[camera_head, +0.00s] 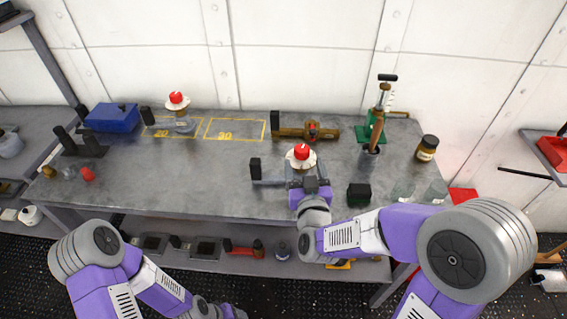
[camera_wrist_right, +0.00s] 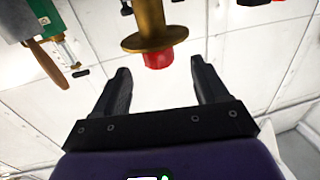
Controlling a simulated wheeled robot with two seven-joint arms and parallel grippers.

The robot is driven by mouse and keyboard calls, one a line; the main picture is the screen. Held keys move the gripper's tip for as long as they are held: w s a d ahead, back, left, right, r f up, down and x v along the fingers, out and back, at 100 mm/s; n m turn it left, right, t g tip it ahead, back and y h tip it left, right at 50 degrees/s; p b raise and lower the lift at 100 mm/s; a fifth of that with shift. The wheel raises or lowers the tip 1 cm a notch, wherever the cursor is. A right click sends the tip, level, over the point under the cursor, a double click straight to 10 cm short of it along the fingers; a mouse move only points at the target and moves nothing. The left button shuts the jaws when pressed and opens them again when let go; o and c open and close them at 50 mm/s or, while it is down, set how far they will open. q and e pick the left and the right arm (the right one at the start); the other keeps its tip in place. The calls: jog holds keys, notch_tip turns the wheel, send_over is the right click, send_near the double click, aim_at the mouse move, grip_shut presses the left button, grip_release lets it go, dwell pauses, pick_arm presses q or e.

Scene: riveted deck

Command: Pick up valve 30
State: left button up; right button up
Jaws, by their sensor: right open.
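A valve with a red cap and pale flange (camera_head: 301,154) stands on the grey bench, just beyond my right gripper (camera_head: 310,182). I can read no number on it. In the right wrist view, a brass valve body with a flange (camera_wrist_right: 154,35) and red cap lies ahead of the open fingers (camera_wrist_right: 158,75), apart from them, with nothing between the fingers. A similar red-capped valve (camera_head: 178,103) stands in the yellow outline marked 20. The outline marked 30 (camera_head: 236,129) is empty. My left arm shows at the bottom left, but its fingers are not visible.
The bench (camera_head: 200,190) has clear room at left centre. A blue box (camera_head: 112,117) stands at the left. A brass fitting (camera_head: 308,132), a green hand pump (camera_head: 378,115), a jar (camera_head: 427,148) and a dark green block (camera_head: 358,195) stand to the right.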

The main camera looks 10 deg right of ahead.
aim_at(303, 158)
jog(key=shift+w+d+r+p, duration=0.1)
jog(key=shift+w+p, duration=0.25)
jog(key=shift+w, duration=0.15)
jog(key=w, duration=0.3)
jog(key=w+b, duration=0.1)
jog(key=shift+w+d+f, duration=0.15)
jog(key=shift+d+f, duration=0.15)
jog(key=shift+f, duration=0.1)
jog(key=shift+w+d, duration=0.1)
jog(key=shift+w, duration=0.4)
grip_shut()
jog(key=shift+r, duration=0.1)
